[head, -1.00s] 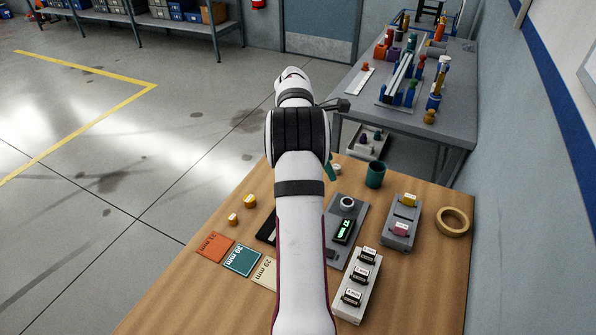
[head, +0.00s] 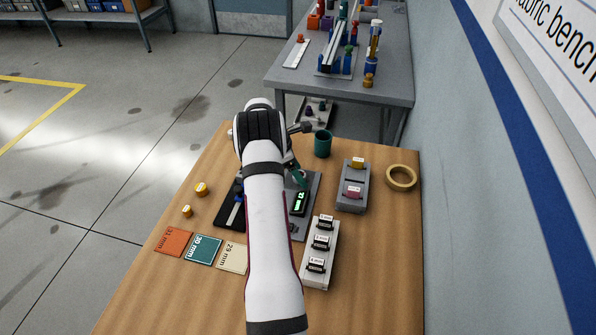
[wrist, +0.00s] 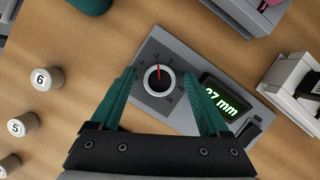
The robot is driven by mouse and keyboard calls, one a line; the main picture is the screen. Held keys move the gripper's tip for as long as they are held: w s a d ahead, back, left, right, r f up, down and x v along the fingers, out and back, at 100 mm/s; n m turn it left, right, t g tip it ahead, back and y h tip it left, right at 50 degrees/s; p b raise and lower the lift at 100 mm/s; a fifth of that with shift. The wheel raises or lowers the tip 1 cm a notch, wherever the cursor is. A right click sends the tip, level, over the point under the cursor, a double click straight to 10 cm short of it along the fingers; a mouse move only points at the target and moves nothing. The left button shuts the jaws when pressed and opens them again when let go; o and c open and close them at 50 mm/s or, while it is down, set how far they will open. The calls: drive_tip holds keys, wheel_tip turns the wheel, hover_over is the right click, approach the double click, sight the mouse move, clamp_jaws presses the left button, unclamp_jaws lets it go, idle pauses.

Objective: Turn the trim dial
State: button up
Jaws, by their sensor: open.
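The trim dial (wrist: 158,79) is a dark round knob with a white rim and a red pointer mark, set on a grey unit (wrist: 150,52). In the wrist view the red mark points to the top of the picture. My gripper (wrist: 159,75) is open, with one teal finger on each side of the dial; I cannot tell whether they touch it. A green display (wrist: 226,96) on the unit ends in "7 mm"; its first digit is partly covered by the right finger. In the head view my gripper (head: 299,178) is over the unit's far end, hiding the dial.
Numbered cylinders (wrist: 47,78) stand left of the unit in the wrist view. A teal cup (head: 323,144), a grey holder (head: 352,187), a tape ring (head: 401,177) and a labelled block rack (head: 319,253) stand around it. Colored mm cards (head: 204,249) lie at front left.

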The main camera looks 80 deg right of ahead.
clamp_jaws()
drive_tip(key=shift+m, duration=0.3)
drive_tip(key=m, duration=0.1)
drive_tip(key=m+y, duration=0.1)
drive_tip(key=m, duration=0.1)
drive_tip(key=shift+d+m+g+y, duration=0.1)
drive_tip(key=shift+m+g+y, duration=0.2)
drive_tip(key=shift+m+y, duration=0.7)
drive_tip(key=shift+m, duration=1.1)
unclamp_jaws()
